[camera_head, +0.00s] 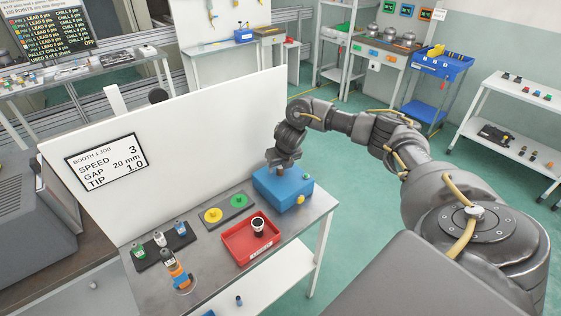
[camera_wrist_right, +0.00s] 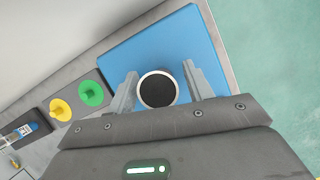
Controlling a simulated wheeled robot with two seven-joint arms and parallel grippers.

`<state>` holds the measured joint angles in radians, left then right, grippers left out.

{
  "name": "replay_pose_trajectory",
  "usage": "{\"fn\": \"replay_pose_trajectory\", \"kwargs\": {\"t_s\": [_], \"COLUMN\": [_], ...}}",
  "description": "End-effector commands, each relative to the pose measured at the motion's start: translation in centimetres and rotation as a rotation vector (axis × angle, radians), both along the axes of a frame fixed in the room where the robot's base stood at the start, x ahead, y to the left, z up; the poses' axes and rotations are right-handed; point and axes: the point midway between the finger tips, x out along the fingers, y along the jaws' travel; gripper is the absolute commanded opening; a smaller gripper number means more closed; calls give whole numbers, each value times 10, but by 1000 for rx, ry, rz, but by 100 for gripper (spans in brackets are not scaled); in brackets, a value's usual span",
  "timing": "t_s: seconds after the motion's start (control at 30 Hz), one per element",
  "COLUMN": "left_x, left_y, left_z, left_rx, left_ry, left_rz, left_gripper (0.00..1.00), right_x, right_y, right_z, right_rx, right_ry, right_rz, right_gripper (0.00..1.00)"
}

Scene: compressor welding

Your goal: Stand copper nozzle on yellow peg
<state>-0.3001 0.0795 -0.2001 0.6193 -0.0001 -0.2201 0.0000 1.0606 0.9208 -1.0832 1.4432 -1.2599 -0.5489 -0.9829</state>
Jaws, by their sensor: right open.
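My right gripper (camera_head: 284,164) is over the blue box (camera_head: 268,186) at the table's right end. In the right wrist view its two fingers (camera_wrist_right: 158,86) are open. A round part with a pale rim and dark centre (camera_wrist_right: 158,91) lies between them, over the box's blue top (camera_wrist_right: 150,45). I cannot tell whether this is the copper nozzle or an opening; no copper colour shows. The yellow peg stands on a yellow disc (camera_head: 213,215), empty, left of the box; it also shows in the right wrist view (camera_wrist_right: 61,109). My left gripper is not in view.
A green disc with a peg (camera_head: 239,200) is beside the yellow one. A red tray (camera_head: 236,243) holds a dark, pale-rimmed cup-like part (camera_head: 258,226). A black rack (camera_head: 160,247) and an orange tool (camera_head: 177,271) are at left. A white panel (camera_head: 215,135) stands behind.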

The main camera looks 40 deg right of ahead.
Motion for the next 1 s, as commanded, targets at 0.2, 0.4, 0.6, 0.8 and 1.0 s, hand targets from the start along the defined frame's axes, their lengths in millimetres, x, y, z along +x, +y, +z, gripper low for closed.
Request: {"fn": "replay_pose_trajectory", "kwargs": {"t_s": [0.2, 0.4, 0.6, 0.8, 1.0], "left_x": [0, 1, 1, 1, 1], "left_y": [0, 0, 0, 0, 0], "left_z": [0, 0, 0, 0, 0], "left_rx": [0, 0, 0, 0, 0], "left_ry": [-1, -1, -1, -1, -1], "left_rz": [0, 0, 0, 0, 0], "left_gripper": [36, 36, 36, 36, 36], "right_x": [1, 1, 1, 1, 1], "right_y": [0, 0, 0, 0, 0], "right_z": [-2, -2, -1, -1, -1], "right_rx": [0, 0, 0, 0, 0], "right_ry": [-1, -1, -1, -1, -1], "right_rz": [0, 0, 0, 0, 0], "right_gripper": [51, 36, 9, 7, 20]}}
